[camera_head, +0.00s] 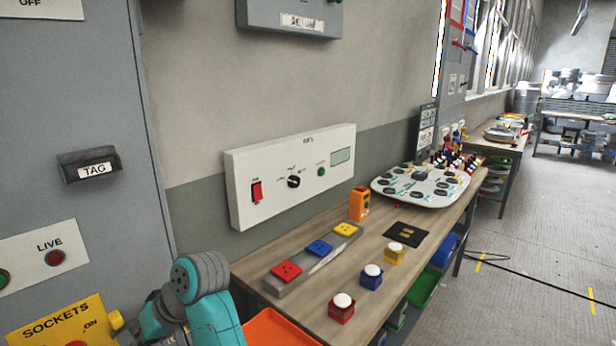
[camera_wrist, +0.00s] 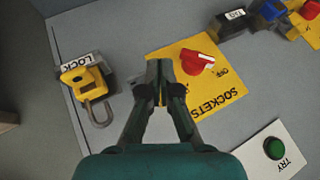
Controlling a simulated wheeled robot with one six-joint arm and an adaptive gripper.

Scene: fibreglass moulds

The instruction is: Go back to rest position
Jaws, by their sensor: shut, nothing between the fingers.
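My gripper (camera_wrist: 160,88) is in the wrist view, shut and empty, in front of the grey cabinet (camera_wrist: 235,125). Its fingertips overlap the left edge of the yellow SOCKETS plate (camera_wrist: 215,88) in the picture; I cannot tell whether they touch it. The plate carries a red rotary switch (camera_wrist: 197,62) near the OFF mark. A yellow padlock (camera_wrist: 84,82) with a grey shackle is left of my fingers, beside a LOCK label (camera_wrist: 80,63).
A wooden bench (camera_head: 375,262) with coloured socket blocks, button cubes and a white oval board (camera_head: 422,186) stands right of the cabinet. A white panel (camera_head: 290,176) is on the wall above it. An orange bin (camera_head: 275,330) is close to my arm. The floor (camera_head: 515,260) at right is mostly clear.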

